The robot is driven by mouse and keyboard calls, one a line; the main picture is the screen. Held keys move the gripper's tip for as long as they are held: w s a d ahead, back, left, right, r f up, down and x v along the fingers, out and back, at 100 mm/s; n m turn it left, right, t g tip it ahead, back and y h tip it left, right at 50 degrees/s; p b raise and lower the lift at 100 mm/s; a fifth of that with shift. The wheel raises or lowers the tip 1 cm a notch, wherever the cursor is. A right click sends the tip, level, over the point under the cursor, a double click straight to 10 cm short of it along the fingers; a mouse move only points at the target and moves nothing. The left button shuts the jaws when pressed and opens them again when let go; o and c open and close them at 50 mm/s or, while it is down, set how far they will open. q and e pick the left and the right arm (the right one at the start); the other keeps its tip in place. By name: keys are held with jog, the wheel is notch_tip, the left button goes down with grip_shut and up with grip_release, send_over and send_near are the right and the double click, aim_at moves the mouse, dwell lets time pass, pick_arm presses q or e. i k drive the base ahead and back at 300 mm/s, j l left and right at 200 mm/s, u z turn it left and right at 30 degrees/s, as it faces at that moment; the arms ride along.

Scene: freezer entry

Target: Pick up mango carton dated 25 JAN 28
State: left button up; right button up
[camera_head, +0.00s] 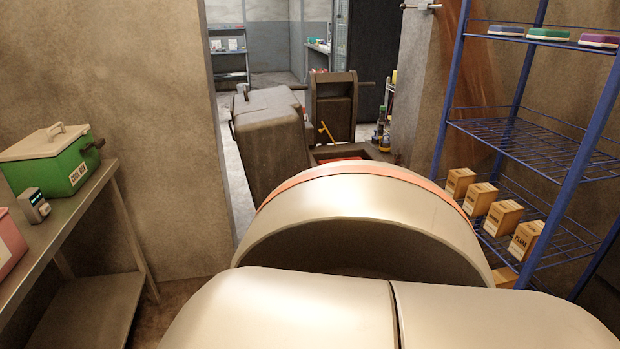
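Several small brown cartons stand in a row on a lower shelf of the blue wire rack at the right. They include a far carton (460,183), a middle carton (502,218) and a near carton (525,240). Their front labels are too small to read for certain, so I cannot tell which one is mango or dated 25 JAN 28. Part of another carton (505,277) shows lower down, mostly hidden by a large pale rounded body part of mine. Neither of my grippers is in view.
The blue wire rack (518,134) has coloured boxes (549,34) on its top shelf. A metal table (66,227) at the left holds a green cool box (62,167) and a small device (35,205). Grey-brown bulky equipment (272,140) stands in the doorway ahead.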

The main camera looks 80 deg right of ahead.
aim_at(502, 218)
jog(key=z, duration=3.85)
